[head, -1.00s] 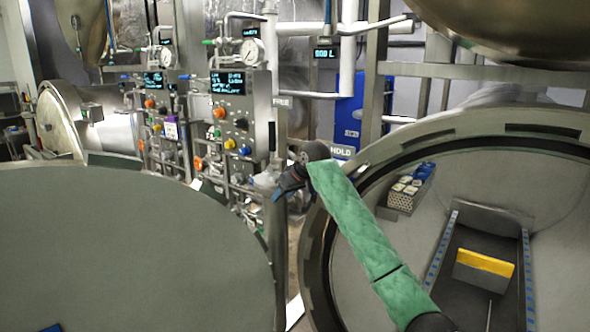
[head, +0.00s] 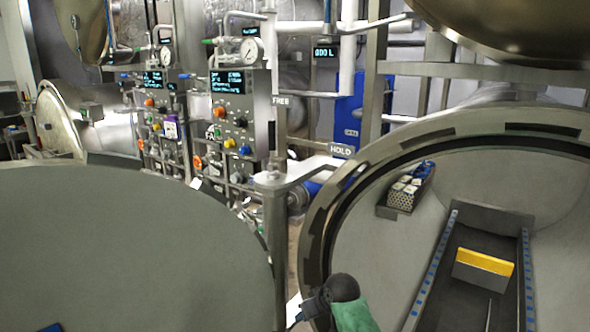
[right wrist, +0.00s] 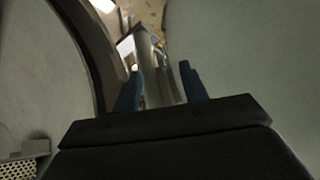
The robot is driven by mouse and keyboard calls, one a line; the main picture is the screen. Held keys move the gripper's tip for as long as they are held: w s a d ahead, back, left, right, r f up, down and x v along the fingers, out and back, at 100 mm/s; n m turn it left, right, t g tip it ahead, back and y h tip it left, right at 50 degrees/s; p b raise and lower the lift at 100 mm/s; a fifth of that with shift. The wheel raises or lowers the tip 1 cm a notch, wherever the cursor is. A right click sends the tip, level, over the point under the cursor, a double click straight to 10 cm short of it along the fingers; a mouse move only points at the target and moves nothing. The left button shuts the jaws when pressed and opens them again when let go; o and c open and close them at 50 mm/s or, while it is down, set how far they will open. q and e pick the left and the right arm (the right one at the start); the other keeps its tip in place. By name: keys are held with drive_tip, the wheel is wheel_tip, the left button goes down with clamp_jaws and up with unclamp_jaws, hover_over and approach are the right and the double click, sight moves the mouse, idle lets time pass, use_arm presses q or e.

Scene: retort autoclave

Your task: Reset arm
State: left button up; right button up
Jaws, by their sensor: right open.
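My right gripper (head: 298,318) is low in the head view, in front of the rim of the right autoclave opening. The green-sleeved arm (head: 355,318) behind it shows only at the bottom edge. In the right wrist view the two blue fingers of the gripper (right wrist: 161,86) stand apart with nothing between them. My left gripper is not in view.
The open right autoclave (head: 335,180) holds a perforated basket (head: 402,200) and a yellow-topped block (head: 484,261) on a railed track. A large grey round door (head: 130,250) fills the lower left. A post with a lever (head: 276,215) stands between them. Control panels (head: 240,110) stand behind.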

drive_tip(key=s+d+f+m+h, duration=0.1)
drive_tip(key=s+d+f, duration=0.4)
drive_tip(key=s, duration=0.9)
drive_tip(key=s+d+f+m+g+h, duration=0.15)
drive_tip(key=s+d, duration=0.55)
drive_tip(key=s, duration=0.7)
drive_tip(key=s+d+f+m+h, duration=0.15)
drive_tip(key=s+d+f, duration=0.3)
drive_tip(key=s, duration=0.95)
drive_tip(key=s+d+f+b+x, duration=0.1)
drive_tip(key=s+x, duration=0.2)
drive_tip(key=x, duration=1.1)
drive_tip(key=s+f+b+x, duration=0.1)
drive_tip(key=s+x, duration=0.2)
drive_tip(key=x, duration=1.1)
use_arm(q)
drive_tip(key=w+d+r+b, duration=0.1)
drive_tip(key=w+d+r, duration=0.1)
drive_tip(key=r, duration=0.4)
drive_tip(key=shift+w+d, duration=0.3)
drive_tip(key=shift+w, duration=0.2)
use_arm(e)
drive_tip(key=s+f+g, duration=0.1)
drive_tip(key=s+f, duration=0.3)
drive_tip(key=f, duration=0.7)
drive_tip(key=s+f, duration=0.4)
drive_tip(key=f, duration=0.7)
drive_tip(key=shift+a+f+g, duration=0.25)
drive_tip(key=shift+g, duration=0.1)
